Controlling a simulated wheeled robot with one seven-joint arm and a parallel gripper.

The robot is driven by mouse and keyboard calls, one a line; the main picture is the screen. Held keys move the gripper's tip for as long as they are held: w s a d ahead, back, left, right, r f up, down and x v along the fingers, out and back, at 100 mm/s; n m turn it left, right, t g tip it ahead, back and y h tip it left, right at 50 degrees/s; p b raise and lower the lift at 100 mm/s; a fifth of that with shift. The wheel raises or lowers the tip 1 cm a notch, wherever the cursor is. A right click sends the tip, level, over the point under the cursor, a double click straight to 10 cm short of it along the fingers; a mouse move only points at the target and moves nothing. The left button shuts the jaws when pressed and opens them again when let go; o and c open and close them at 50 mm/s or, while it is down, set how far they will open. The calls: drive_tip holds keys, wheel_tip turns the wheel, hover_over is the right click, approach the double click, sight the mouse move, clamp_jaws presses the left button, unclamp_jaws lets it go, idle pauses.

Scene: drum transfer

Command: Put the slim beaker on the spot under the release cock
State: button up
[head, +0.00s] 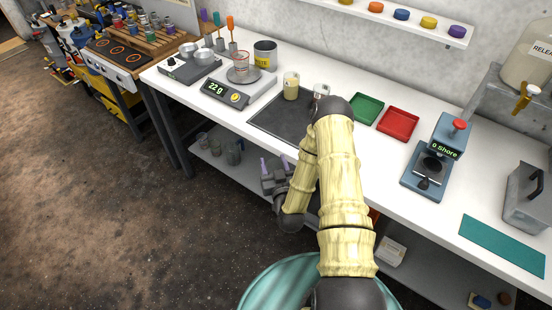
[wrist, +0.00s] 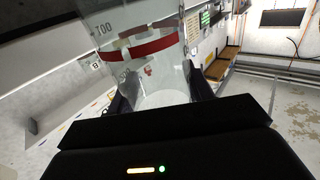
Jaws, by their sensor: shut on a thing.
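My gripper (head: 275,166) is in front of the table's front edge, left of my bent arm. In the wrist view its dark fingers (wrist: 160,98) are shut on a clear beaker (wrist: 150,70) with a red band and printed marks. That beaker is hard to make out in the head view. I cannot tell whether it holds liquid. The release cock (head: 527,94) is brass-coloured, at the far right on a pale drum (head: 526,58) with a partly cut-off label. I cannot clearly make out the spot under it.
On the table a dark mat (head: 268,120) bears an amber-filled beaker (head: 291,87) and a clear glass (head: 321,90). Green (head: 366,108) and red (head: 398,124) trays, a blue device (head: 428,170), a grey box (head: 527,205) and a teal mat (head: 503,245) lie to the right.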

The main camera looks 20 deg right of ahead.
sight(269, 169)
drive_tip(key=f, duration=0.1)
drive_tip(key=a+f, duration=0.1)
drive_tip(key=y, duration=0.1)
drive_tip(key=shift+s+a+f+n, duration=0.25)
drive_tip(key=shift+s+f+n, duration=0.05)
drive_tip(key=shift+s+f, duration=0.1)
wheel_tip(269, 169, down, 10)
drive_tip(key=b, duration=1)
drive_tip(key=shift+w+r, duration=0.1)
